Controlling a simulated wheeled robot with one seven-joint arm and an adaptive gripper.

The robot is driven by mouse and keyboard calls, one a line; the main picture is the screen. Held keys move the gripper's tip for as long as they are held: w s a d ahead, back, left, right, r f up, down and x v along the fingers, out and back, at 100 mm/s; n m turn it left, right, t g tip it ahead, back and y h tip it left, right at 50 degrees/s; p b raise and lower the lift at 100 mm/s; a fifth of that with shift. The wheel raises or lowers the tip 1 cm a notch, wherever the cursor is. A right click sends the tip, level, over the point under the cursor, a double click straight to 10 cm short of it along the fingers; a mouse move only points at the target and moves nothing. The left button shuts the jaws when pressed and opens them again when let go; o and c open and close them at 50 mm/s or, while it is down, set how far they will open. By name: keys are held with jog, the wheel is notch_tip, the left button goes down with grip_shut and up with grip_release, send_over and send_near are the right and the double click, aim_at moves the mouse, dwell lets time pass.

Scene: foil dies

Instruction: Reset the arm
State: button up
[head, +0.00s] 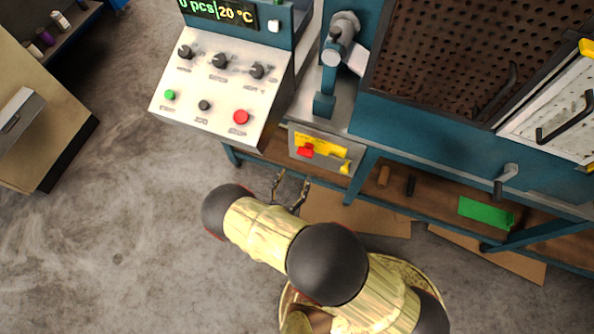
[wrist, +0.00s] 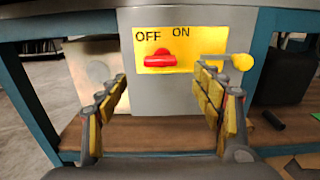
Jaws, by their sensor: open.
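My gripper (head: 290,190) is open and empty, low in front of the teal machine. In the wrist view my gripper (wrist: 163,105) has its two yellow-padded fingers spread wide, with a grey switch box (wrist: 185,110) beyond them. The box carries a yellow plate (wrist: 168,38) marked OFF and ON and a red switch handle (wrist: 160,60), which sits under OFF. A yellow-knobbed lever (wrist: 242,62) sticks out at its right, behind the right finger. The red handle (head: 305,151) and yellow lever knob (head: 345,168) also show in the head view. I see no contact with them.
The control panel (head: 222,90) has knobs and buttons under a display reading "0 pcs" and "20 °C". A perforated guard (head: 470,50) stands at right. A green piece (head: 486,213) lies on the low wooden shelf (head: 430,200).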

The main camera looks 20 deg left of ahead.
jog(key=shift+s, duration=0.15)
dwell(0.5)
jog(key=s+d+f+m+g+h, duration=0.2)
jog(key=d+h, duration=0.2)
jog(key=d, duration=0.4)
jog(key=s+d+r+m+g+h, duration=0.4)
jog(key=d+r+m+g+h, duration=0.2)
jog(key=d+r+m+g, duration=0.15)
jog(key=s+d+r+m+g+y, duration=0.2)
jog(key=r+m+g+y, duration=0.3)
jog(key=r+m, duration=0.6)
jog(key=s+d+r+m+g+y, duration=0.3)
jog(key=r+m, duration=0.4)
jog(key=r, duration=0.8)
jog(key=d+r+m+t+y, duration=0.1)
jog(key=d+r+m, duration=0.3)
jog(key=r, duration=0.5)
jog(key=w+d+r+m+t+y+p, duration=0.1)
jog(key=d+r+m+t+y, duration=0.1)
jog(key=d+r, duration=0.6)
jog(key=shift+w+r+m+t, duration=0.25)
jog(key=shift+r+m+t, duration=0.55)
jog(key=shift+t, duration=0.25)
jog(key=shift+f, duration=0.1)
jog(key=shift+c, duration=0.5)
